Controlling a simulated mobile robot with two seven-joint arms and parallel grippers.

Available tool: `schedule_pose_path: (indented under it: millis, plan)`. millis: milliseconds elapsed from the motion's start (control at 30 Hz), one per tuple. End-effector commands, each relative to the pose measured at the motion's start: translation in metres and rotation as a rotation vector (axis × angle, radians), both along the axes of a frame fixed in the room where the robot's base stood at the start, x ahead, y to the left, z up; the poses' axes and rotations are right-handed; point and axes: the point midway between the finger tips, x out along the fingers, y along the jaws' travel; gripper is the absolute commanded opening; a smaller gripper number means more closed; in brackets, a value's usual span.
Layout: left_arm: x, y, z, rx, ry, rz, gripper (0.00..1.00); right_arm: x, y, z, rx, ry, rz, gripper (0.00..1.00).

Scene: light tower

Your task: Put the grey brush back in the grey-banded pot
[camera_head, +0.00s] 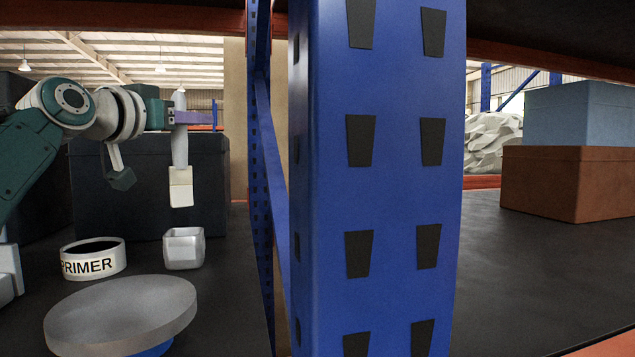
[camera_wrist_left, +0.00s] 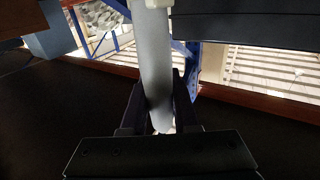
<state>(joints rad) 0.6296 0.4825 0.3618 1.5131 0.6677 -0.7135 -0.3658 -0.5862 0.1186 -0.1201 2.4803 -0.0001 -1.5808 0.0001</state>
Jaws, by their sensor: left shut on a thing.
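The grey brush (camera_head: 180,150) hangs upright in my left gripper (camera_head: 183,117), which is shut on its handle. Its pale, blocky head points down. The brush also shows in the left wrist view (camera_wrist_left: 155,55), its grey handle between the two dark fingers (camera_wrist_left: 158,100). A small pale grey open pot (camera_head: 184,250) stands on the dark shelf below the brush. In the head view the brush head is above the pot rim, with a gap between them. I cannot clearly make out a band on the pot. My right gripper is not in view.
A white PRIMER tin (camera_head: 94,259) stands left of the pot. A round grey disc (camera_head: 120,314) on a blue base is in front. A dark crate (camera_head: 150,190) stands behind. A blue rack post (camera_head: 385,200) rises to the right. Brown (camera_head: 565,183) and blue-grey (camera_head: 580,113) boxes stand beyond.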

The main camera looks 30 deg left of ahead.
Motion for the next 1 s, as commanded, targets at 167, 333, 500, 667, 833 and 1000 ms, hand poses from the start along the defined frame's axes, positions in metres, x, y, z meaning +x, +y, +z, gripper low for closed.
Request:
schedule_pose_path:
  millis: [167,333,500,667,833,1000]
  plan:
    - [0.0,0.0,-0.039,-0.002,0.0,0.001,0.0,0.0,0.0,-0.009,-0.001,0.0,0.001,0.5]
    - [0.0,0.0,-0.053,0.0,-0.001,0.0,0.0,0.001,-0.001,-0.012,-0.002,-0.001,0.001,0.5]
    - [0.0,0.0,-0.082,-0.003,0.001,-0.001,0.0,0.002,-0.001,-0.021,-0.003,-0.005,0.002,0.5]
    - [0.0,0.0,-0.091,-0.001,-0.001,0.001,0.0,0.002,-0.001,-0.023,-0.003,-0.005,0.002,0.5]
    - [0.0,0.0,-0.09,0.0,-0.002,0.001,0.0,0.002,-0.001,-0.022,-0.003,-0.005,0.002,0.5]
    - [0.0,0.0,-0.093,0.0,-0.001,0.0,0.31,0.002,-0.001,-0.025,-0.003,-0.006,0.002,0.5]
